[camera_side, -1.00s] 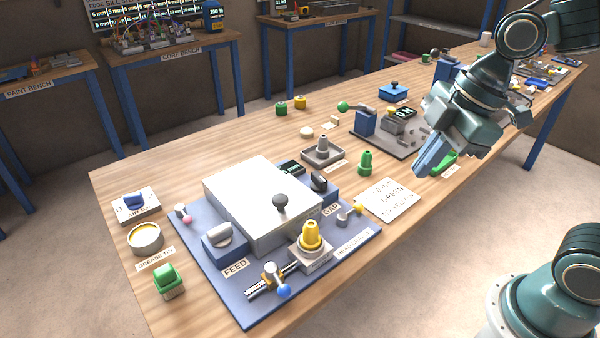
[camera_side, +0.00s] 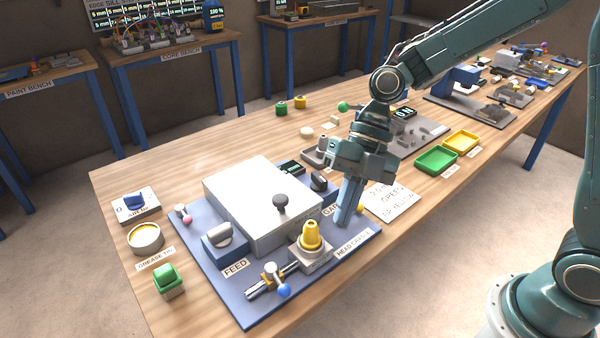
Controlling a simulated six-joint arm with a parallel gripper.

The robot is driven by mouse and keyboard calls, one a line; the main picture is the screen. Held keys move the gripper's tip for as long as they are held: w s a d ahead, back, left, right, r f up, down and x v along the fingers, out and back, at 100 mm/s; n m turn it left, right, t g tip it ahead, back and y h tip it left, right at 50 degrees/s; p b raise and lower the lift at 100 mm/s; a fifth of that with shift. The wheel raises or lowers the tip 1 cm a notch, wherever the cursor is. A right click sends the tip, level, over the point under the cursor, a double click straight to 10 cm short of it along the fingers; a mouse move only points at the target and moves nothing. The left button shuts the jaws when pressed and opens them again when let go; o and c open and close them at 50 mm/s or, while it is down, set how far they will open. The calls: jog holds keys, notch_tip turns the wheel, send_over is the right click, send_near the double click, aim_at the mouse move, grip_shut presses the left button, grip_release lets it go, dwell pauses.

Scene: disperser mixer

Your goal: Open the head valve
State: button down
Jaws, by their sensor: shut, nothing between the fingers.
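My gripper (camera_side: 345,218) is shut and empty, pointing down over the right corner of the blue mixer plate (camera_side: 215,270). It covers most of a small lever there; only a bit of its yellow ball (camera_side: 360,207) shows beside the fingers. I cannot tell whether they touch. A valve with a blue-ball lever (camera_side: 283,290) sits on a short pipe at the front of the plate. Another lever with a pink ball (camera_side: 187,219) is at the plate's left. No label in view names the head valve.
A yellow cartridge (camera_side: 311,237) stands in a holder between the blue-ball valve and my gripper. A white card (camera_side: 390,203) lies right of my gripper.

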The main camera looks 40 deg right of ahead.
aim_at(278, 280)
jog(key=shift+a+f+n, duration=0.1)
jog(key=shift+f+n, duration=0.05)
jog(key=shift+n, duration=0.15)
jog(key=x, duration=1)
jog(key=shift+w+a+f, duration=0.1)
jog(key=shift+w+a, duration=0.1)
jog(key=shift+a, duration=0.3)
jog(key=shift+w+a+f, duration=0.1)
jog(key=shift+w+a, duration=0.05)
jog(key=shift+a, duration=0.3)
jog(key=shift+w+a+f, duration=0.1)
jog(key=shift+w+a, duration=0.1)
jog(key=shift+a, duration=0.25)
jog(key=shift+w+a+f, duration=0.1)
jog(key=shift+w+a, duration=0.05)
jog(key=shift+a, duration=0.25)
